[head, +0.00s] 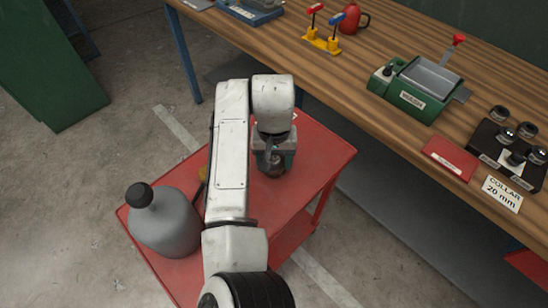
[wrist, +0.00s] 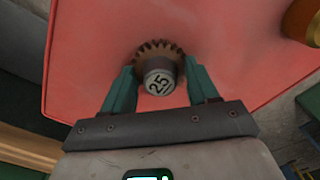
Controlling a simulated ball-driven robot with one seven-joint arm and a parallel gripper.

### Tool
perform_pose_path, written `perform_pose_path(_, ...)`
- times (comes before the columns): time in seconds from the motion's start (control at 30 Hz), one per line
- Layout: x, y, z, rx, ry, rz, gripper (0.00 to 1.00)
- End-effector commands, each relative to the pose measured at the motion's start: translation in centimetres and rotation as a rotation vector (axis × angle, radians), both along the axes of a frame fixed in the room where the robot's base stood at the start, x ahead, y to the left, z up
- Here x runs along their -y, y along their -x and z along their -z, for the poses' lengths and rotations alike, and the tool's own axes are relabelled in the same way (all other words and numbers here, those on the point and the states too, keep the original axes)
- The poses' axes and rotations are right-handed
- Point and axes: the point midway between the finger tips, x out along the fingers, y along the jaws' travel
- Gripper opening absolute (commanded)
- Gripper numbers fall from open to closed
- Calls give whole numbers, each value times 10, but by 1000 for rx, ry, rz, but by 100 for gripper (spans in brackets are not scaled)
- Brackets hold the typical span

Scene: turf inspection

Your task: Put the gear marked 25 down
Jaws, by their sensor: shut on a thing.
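The gear marked 25 (wrist: 158,77) shows in the wrist view as a brown toothed ring with a grey hub bearing the number. My gripper (wrist: 160,72) is shut on it, with one green finger on each side. In the head view my gripper (head: 274,164) is over the red cart top (head: 318,152), and the gear is a small dark round shape at its tip. The red top lies behind the gear in the wrist view. I cannot tell whether the gear touches it.
A grey bottle with a black cap (head: 165,222) stands on the cart at left. The wooden bench (head: 330,82) alongside carries a green wash unit (head: 417,88), a red can (head: 352,18), a dark holder with several round parts (head: 490,140) and a collar card (head: 502,193). The cart top right of my gripper is clear.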

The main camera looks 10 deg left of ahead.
Motion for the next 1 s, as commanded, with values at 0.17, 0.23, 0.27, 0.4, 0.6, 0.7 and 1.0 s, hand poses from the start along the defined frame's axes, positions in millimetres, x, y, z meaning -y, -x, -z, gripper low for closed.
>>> perform_pose_path(0.17,0,0,0,0,0,0,28)
perform_pose_path(0.23,0,0,1,0,1,0,28)
perform_pose_path(0.27,0,0,2,0,1,0,28)
perform_pose_path(0.4,0,0,2,0,1,0,69)
perform_pose_path(0.6,0,0,2,0,0,0,84)
perform_pose_path(0.7,0,0,2,0,1,0,84)
perform_pose_path(1.0,0,-1,-17,3,0,-1,84)
